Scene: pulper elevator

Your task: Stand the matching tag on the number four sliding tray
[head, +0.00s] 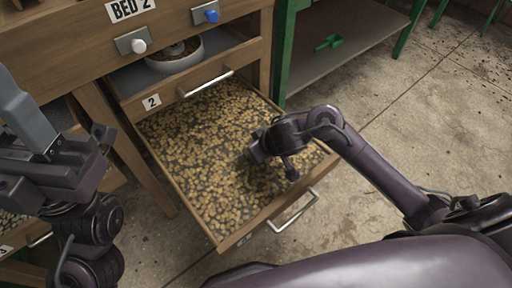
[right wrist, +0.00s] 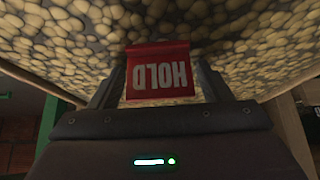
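A red tag with HOLD on it (right wrist: 158,72) shows upside down in the right wrist view, between the fingers of my right gripper (right wrist: 160,75). Both fingers meet its side edges, and it is close to the bean layer. In the head view my right gripper (head: 252,153) is low over the beans of the pulled-out lower tray (head: 185,205); the tag does not show there. No number is readable on this tray's front. My left gripper (head: 102,138) is at the left, away from the tray, its finger opening unclear.
Above is a drawer labelled 2 (head: 151,102), partly open with a round bowl (head: 175,54) in it. A BED 2 sign (head: 130,8) and white and blue knobs are on the cabinet. A green-framed bench (head: 335,70) stands behind. Concrete floor at right is clear.

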